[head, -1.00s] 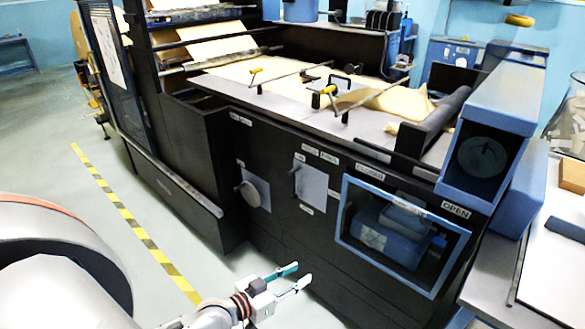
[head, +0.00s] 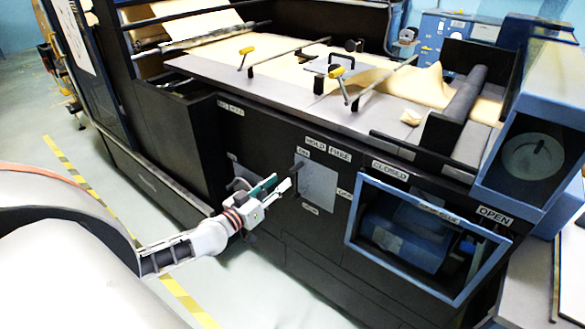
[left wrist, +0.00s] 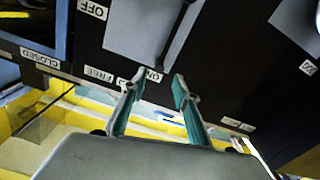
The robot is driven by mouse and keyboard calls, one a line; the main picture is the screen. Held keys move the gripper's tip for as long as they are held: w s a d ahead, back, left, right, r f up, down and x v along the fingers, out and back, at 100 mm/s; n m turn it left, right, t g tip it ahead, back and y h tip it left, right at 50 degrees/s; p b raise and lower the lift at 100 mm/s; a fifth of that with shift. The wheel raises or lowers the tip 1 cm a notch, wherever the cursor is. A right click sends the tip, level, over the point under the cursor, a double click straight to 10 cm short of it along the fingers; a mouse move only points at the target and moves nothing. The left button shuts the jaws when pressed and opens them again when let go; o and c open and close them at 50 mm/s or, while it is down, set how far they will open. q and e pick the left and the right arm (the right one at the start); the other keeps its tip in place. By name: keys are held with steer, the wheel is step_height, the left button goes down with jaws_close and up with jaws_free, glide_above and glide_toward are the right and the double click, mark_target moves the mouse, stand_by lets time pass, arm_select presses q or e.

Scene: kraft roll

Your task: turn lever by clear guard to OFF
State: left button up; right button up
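The lever (head: 297,166) is a dark bar on a light grey plate (head: 320,188) on the black machine front, left of the clear guard (head: 405,240) with its blue frame. The left wrist view shows the lever (left wrist: 176,36) on its plate, with its end near the ON label (left wrist: 154,75). The OFF label (left wrist: 92,9) is at another side of the plate. My left gripper (head: 281,182) is open and empty, just left of and below the lever. In the left wrist view its fingertips (left wrist: 159,82) are apart, near the ON label. My right gripper is not in view.
A second grey plate (head: 234,164) with a knob, partly hidden by my gripper, is to the left. The CLOSED label (head: 390,169) and OPEN label (head: 495,215) sit above the guard. Above the front is a table (head: 230,84) with brown paper.

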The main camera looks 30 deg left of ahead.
mark_target(293, 169)
arm_select(q)
steer(key=w, duration=0.2)
steer(key=w+b, duration=0.1)
steer(key=w, duration=0.4)
steer(key=shift+w+d, duration=0.3)
steer(key=shift+d, duration=0.05)
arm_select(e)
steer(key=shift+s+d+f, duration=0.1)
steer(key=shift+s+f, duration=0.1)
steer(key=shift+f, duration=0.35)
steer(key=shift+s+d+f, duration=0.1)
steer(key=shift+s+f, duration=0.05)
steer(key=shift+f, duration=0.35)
arm_select(q)
jaws_close()
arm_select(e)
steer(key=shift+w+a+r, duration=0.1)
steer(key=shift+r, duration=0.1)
